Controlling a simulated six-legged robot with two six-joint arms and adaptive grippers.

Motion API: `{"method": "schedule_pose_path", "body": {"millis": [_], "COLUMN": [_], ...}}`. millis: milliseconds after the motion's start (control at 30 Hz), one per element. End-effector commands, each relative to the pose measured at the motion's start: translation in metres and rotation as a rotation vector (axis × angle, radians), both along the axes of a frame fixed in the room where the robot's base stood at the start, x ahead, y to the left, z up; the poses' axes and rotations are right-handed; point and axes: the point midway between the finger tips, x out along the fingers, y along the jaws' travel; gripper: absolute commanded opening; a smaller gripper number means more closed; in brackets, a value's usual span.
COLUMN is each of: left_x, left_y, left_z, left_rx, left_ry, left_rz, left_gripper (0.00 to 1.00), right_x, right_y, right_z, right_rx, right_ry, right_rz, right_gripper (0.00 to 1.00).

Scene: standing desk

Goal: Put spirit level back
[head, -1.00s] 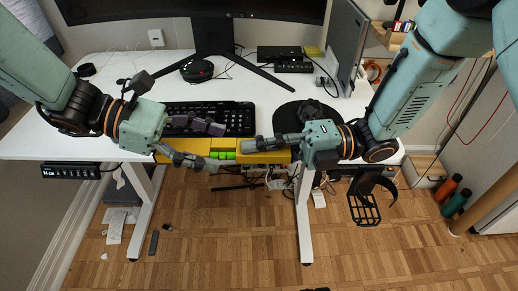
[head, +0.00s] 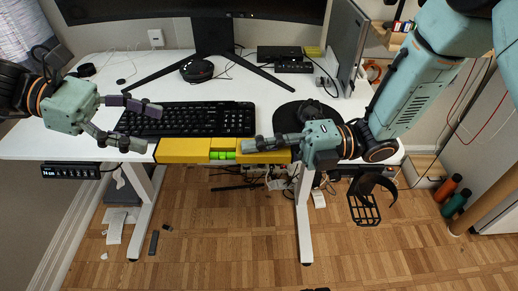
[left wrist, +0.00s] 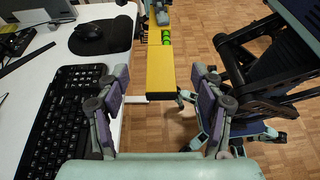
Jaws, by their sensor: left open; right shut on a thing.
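The yellow spirit level (head: 185,150) with green vials lies along the front edge of the white desk, in front of the keyboard, in the head view. Whether it rests on the desk is unclear. My right gripper (head: 250,146) is shut on its right part. My left gripper (head: 150,127) is open and empty, just off the level's left end, its fingers spread above the desk's front left. In the left wrist view the level (left wrist: 160,72) points away between the open fingers of my left gripper (left wrist: 160,92), beyond their tips. My right gripper shows only partly at the top there.
A black keyboard (head: 205,117) lies just behind the level. A mouse pad (head: 290,112) with a mouse is to its right. A monitor stand (head: 213,40) and small black devices stand at the back.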

Motion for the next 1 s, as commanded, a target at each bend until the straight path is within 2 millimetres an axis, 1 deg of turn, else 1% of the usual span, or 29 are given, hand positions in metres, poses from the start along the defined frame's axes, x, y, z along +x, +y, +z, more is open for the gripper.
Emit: {"method": "schedule_pose_path", "body": {"millis": [67,133,167,267,367,400,467,500,567,600,667,700,767,800,900,1000], "left_x": [0.001,0.000,0.000,-0.004,-0.011,-0.017,-0.028,-0.035,-0.047,-0.056,-0.070,-0.079,-0.096,-0.107,-0.137,-0.165], "left_y": [0.004,0.006,0.006,0.007,0.010,0.009,0.011,0.013,0.017,0.020,0.025,0.030,0.037,0.042,0.055,0.066], "left_z": [0.002,-0.002,-0.005,-0.030,-0.070,-0.088,-0.114,-0.132,-0.157,-0.173,-0.197,-0.213,-0.235,-0.249,-0.282,-0.307], "left_rx": [0.000,0.010,0.019,0.077,0.176,0.227,0.301,0.351,0.424,0.472,0.543,0.590,0.658,0.701,0.801,0.872], "left_ry": [-0.002,-0.003,-0.004,-0.021,-0.056,-0.061,-0.074,-0.086,-0.105,-0.119,-0.146,-0.168,-0.203,-0.230,-0.316,-0.421], "left_rz": [0.001,-0.001,-0.001,-0.009,-0.033,-0.051,-0.082,-0.105,-0.147,-0.180,-0.234,-0.277,-0.347,-0.400,-0.555,-0.722], "left_gripper": [0.67,0.67,0.67,0.67,0.67,0.67,0.67,0.67,0.67,0.67,0.67,0.67,0.67,0.67,0.67,0.67], "right_x": [0.000,0.000,0.000,0.000,0.000,0.000,0.000,0.000,0.000,0.000,0.000,0.000,0.000,0.000,0.000,0.000], "right_y": [0.000,0.000,0.000,0.000,0.000,0.000,0.000,0.000,0.000,0.000,0.000,0.000,0.000,0.000,0.000,0.000], "right_z": [0.000,0.000,0.000,0.000,0.000,0.000,0.000,0.000,0.000,0.000,0.000,0.000,0.000,0.000,0.000,0.000], "right_rx": [0.001,0.001,0.001,0.001,0.001,0.001,0.001,0.001,0.001,0.001,0.001,0.001,0.001,0.001,0.001,0.001], "right_ry": [0.000,0.000,0.000,0.000,0.000,0.000,0.000,0.000,0.000,0.000,0.000,0.000,0.000,0.000,0.000,0.000], "right_rz": [0.000,0.000,0.000,0.000,0.000,0.000,0.000,0.000,0.000,0.000,0.000,0.000,0.000,0.000,0.000,0.000], "right_gripper": [0.00,0.00,0.00,0.00,0.00,0.00,0.00,0.00,0.00,0.00,0.00,0.00,0.00,0.00,0.00,0.00]}}
